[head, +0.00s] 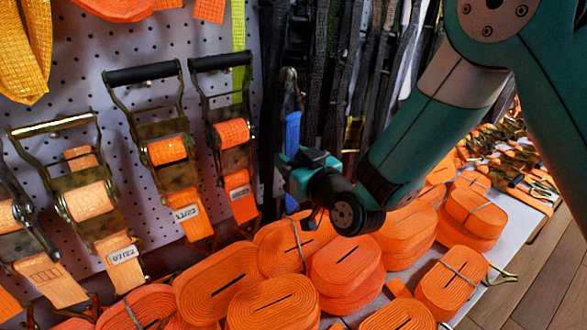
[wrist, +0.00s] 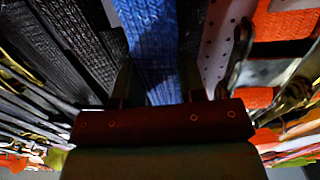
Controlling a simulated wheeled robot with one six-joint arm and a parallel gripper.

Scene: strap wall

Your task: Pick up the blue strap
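The blue strap (head: 293,133) hangs upright at the right end of the pegboard, below a metal buckle in the head view. My gripper (head: 298,165) is in front of its lower part and hides some of it. In the wrist view the blue strap (wrist: 156,45) runs down the middle, between the two dark fingers of my gripper (wrist: 157,85). The fingers stand apart, one on each side of the strap. I see no clear grip on it; contact is hard to tell in the dark.
Black straps (head: 335,80) hang close to the right of the blue one. Ratchet buckles with orange straps (head: 232,130) hang to the left on the white pegboard (head: 105,30). Coiled orange straps (head: 345,262) crowd the shelf below my gripper.

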